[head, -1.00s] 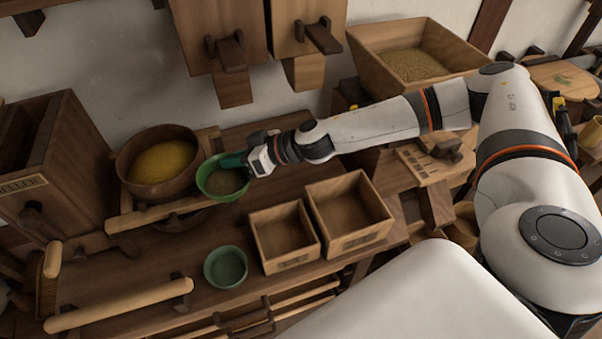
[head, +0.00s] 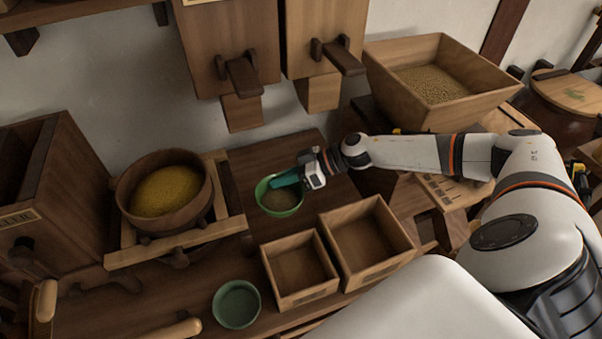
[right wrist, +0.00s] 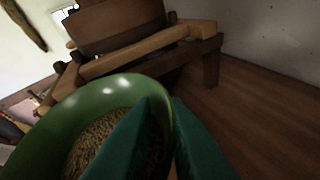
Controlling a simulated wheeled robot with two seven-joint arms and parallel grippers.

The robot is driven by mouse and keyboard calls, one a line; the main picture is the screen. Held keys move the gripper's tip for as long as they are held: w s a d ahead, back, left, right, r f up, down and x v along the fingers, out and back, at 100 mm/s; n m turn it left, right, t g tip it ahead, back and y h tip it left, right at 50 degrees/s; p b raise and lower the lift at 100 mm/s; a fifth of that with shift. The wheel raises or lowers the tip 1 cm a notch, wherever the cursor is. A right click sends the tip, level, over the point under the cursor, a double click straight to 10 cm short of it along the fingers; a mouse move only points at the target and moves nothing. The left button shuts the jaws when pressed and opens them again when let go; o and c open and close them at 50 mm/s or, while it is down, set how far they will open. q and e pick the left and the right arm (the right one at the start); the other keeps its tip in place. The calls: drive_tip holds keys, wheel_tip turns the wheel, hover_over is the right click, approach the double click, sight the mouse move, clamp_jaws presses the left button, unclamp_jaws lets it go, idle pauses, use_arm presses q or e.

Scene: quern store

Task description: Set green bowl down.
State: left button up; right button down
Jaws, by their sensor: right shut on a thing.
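The green bowl (head: 281,209) holds brownish grain and is at the middle of the wooden bench, right of the wooden bowl stand in the head view. My right gripper (head: 287,183) is shut on its far right rim. In the right wrist view the bowl (right wrist: 60,125) fills the lower left, with the grain inside and the green fingers (right wrist: 160,135) at its rim. I cannot tell whether its base touches the bench. A second green bowl (head: 236,305), seemingly empty, stands at the front. My left gripper is not in view.
A wooden bowl of yellow grain (head: 168,190) sits in a wooden frame (head: 205,232) to the left. Two open, empty wooden boxes (head: 299,268) (head: 366,240) stand in front and right. Chutes (head: 240,75) hang above the back. Bare bench (head: 262,157) lies behind the bowl.

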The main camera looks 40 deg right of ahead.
sight(284, 191)
drive_tip(key=f, duration=0.4)
drive_tip(key=shift+s+f+b, duration=0.1)
drive_tip(key=shift+s+b, duration=0.1)
drive_tip(key=shift+b, duration=0.1)
drive_tip(key=shift+f+b, duration=0.3)
drive_tip(key=shift+f, duration=1.65)
drive_tip(key=shift+f, duration=0.1)
drive_tip(key=c, duration=1.4)
unclamp_jaws()
drive_tip(key=shift+c, duration=0.2)
